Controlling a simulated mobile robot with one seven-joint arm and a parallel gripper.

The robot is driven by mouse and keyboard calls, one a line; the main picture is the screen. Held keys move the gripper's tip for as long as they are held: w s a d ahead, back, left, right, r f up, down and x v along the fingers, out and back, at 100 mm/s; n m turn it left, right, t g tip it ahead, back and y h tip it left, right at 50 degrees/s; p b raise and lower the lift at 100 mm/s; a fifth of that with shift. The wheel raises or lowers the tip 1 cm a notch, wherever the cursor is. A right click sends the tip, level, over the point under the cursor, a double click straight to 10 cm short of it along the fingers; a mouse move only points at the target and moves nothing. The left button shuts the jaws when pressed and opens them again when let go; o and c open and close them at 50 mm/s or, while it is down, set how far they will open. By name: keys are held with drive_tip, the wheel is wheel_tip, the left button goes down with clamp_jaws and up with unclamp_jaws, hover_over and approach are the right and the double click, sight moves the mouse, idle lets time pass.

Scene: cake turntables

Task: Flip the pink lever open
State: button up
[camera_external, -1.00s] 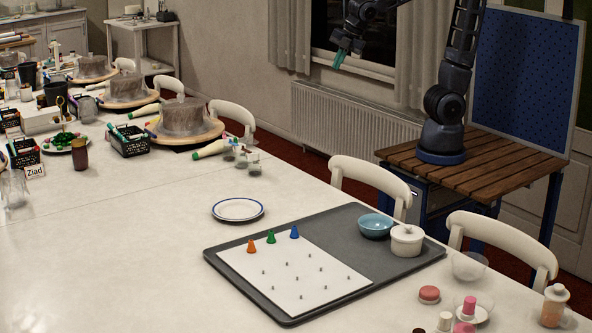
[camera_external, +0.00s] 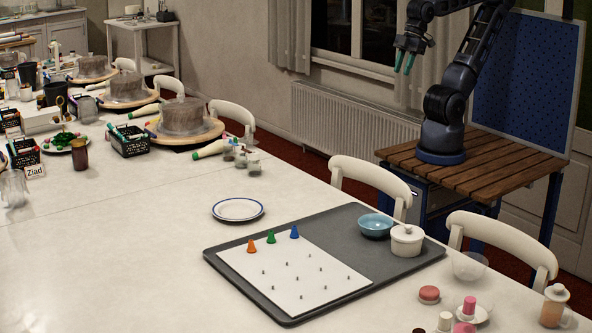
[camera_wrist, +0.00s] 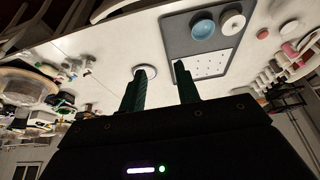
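My gripper (camera_external: 404,62) hangs in the air high above the far side of the table, with its green fingers pointing down. In the wrist view, the two fingers of my gripper (camera_wrist: 160,90) stand apart with nothing between them. I cannot make out a pink lever in either view. My gripper is far from both and touches nothing.
A grey tray (camera_external: 372,278) holds a white pegboard with orange, green and blue cones, a blue bowl (camera_external: 375,226) and a white lidded pot (camera_external: 407,241). A plate (camera_external: 238,209) lies beside it. White chairs (camera_external: 372,179) line the far edge. The table's left front is clear.

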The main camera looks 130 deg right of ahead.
drive_tip(key=w+d+r+m+g, duration=0.1)
drive_tip(key=w+d+r+m, duration=0.15)
drive_tip(key=w+d, duration=0.45)
drive_tip(key=w+d+r+m, duration=0.2)
drive_tip(key=w+d+m, duration=0.2)
drive_tip(key=w, duration=0.5)
drive_tip(key=w+d+m+y, duration=0.1)
drive_tip(key=w+d+m, duration=0.2)
drive_tip(key=w+d, duration=0.5)
drive_tip(key=m+g+h, duration=0.1)
drive_tip(key=m+g, duration=0.2)
drive_tip(key=m, duration=0.9)
hover_over(224, 135)
wheel_tip(224, 135, down, 29)
drive_tip(key=f, duration=1)
drive_tip(key=shift+s+d, duration=0.15)
drive_tip(key=shift+d, duration=0.1)
